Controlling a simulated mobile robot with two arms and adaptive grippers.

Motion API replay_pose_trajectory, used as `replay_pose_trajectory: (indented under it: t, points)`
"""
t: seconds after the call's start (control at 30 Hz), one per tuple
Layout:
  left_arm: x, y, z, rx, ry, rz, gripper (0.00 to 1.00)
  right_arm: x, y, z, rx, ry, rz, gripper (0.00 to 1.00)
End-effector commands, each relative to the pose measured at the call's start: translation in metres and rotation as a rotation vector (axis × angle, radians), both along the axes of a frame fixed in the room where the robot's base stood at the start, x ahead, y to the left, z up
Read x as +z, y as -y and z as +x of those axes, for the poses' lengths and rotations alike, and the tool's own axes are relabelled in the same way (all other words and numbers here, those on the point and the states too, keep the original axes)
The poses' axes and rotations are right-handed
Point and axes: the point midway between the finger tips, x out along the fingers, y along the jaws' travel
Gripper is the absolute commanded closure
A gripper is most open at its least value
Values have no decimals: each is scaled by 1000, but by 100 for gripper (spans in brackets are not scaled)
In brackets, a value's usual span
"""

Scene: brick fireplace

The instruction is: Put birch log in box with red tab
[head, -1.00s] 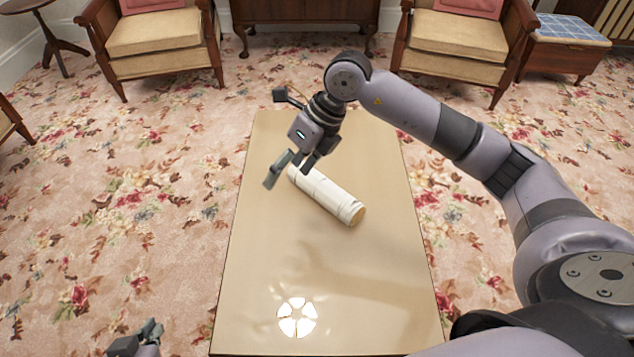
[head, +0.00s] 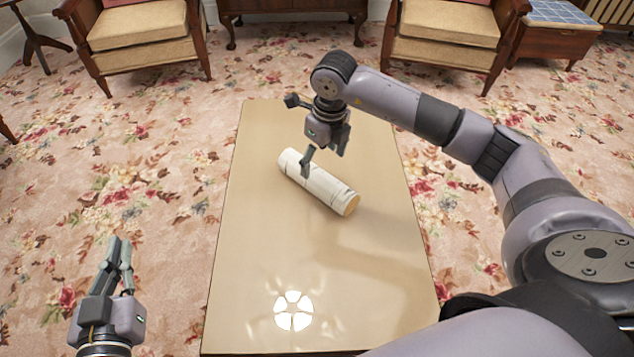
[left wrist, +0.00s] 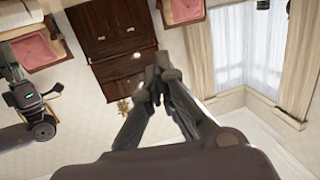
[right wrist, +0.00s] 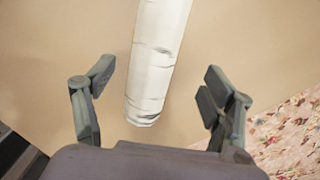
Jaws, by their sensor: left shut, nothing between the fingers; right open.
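The birch log (head: 318,182), white with dark marks and a tan cut end, lies diagonally on the tan table (head: 270,245). My right gripper (head: 324,160) is open above the log's far half. In the right wrist view the log (right wrist: 156,60) lies ahead between the two spread fingers (right wrist: 160,95), and they do not grip it. My left gripper (head: 121,250) is shut and empty, to the left of the table over the carpet. Its closed fingers also show in the left wrist view (left wrist: 158,80). No box with a red tab is in view.
Two armchairs (head: 140,38) (head: 445,38), a dark wooden cabinet (head: 292,8) and a blue-topped stool (head: 560,14) stand beyond the table. Apart from the log, the tabletop is clear, with a bright light patch near its front. Open floral carpet surrounds it.

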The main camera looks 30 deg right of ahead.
Motion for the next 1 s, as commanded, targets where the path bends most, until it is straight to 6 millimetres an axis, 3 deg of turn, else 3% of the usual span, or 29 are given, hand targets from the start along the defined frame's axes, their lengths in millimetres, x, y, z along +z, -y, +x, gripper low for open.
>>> replay_pose_trajectory:
  t: [0.1, 0.37, 0.8, 1.0]
  points:
    - [14, 3, 3, -5, 82, -22, 100, -13, -1, 1, 0, -1, 2, 23]
    - [31, 6, 4, -11, 167, -43, 100, -24, -2, 2, 1, 0, 2, 23]
    - [98, 11, -12, -32, 539, -144, 100, -66, -8, 3, 0, 1, 3, 23]
    - [107, 11, -16, -34, 586, -157, 100, -71, -8, 3, 0, 0, 2, 23]
